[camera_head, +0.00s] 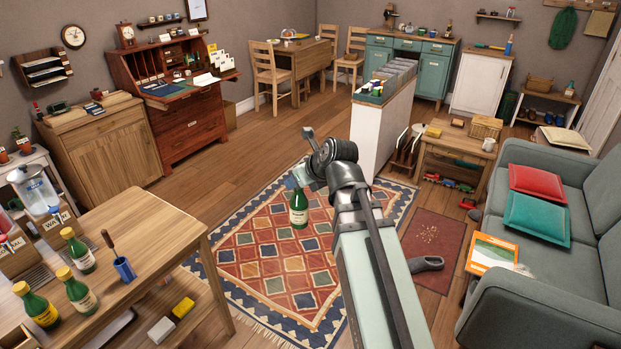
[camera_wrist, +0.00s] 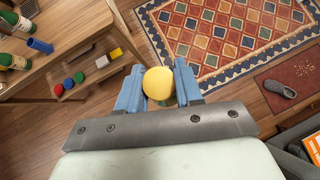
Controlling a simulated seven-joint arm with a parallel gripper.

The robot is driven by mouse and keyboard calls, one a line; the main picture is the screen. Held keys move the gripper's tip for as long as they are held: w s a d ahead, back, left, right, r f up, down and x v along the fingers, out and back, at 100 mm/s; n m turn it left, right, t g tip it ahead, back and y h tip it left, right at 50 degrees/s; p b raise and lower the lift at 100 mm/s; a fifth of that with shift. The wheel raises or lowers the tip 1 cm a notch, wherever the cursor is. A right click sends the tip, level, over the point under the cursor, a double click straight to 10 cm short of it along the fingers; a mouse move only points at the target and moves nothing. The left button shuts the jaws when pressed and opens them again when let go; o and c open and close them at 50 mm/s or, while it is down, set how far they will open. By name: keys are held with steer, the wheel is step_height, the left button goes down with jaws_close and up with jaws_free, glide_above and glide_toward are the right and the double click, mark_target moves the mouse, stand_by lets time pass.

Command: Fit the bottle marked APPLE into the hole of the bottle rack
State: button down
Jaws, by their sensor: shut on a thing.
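My gripper (camera_head: 298,178) is shut on a green bottle (camera_head: 299,211) with a pale label. The bottle hangs upright in the air over the patterned rug, and its label is too small to read. In the wrist view its yellow cap (camera_wrist: 158,83) sits between my blue fingers. Three similar green bottles with yellow caps stand on the wooden table at the left: one at the back (camera_head: 80,254), one in the middle (camera_head: 77,291) and one at the front (camera_head: 38,308). I cannot clearly pick out the rack's hole.
A blue cup (camera_head: 124,269) holding a tool stands near the table's right edge. Labelled wooden stands (camera_head: 58,233) are at the table's back. Yellow and white blocks (camera_head: 183,307) lie on a lower shelf. The rug (camera_head: 270,255) is open floor; a grey sofa (camera_head: 550,280) is at the right.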

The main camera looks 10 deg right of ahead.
steer(key=s+a+f+n+g+y, duration=0.1)
steer(key=s+a+n+g+y, duration=0.15)
steer(key=a, duration=1.45)
steer(key=s+a+f+n+g+y, duration=0.1)
steer(key=a+n, duration=0.3)
steer(key=a, duration=1.3)
steer(key=s+a+n+g, duration=0.3)
steer(key=s+a+n, duration=0.1)
steer(key=a, duration=1)
steer(key=s+a+n+g, duration=0.3)
steer(key=s+a+n, duration=0.1)
steer(key=a, duration=1)
steer(key=s+a+r+n+g, duration=0.1)
steer(key=s+a+n+g, duration=0.2)
steer(key=a, duration=1.1)
steer(key=shift+s+a+n, duration=0.25)
steer(key=shift+s+n, duration=0.4)
steer(key=shift+s, duration=1.15)
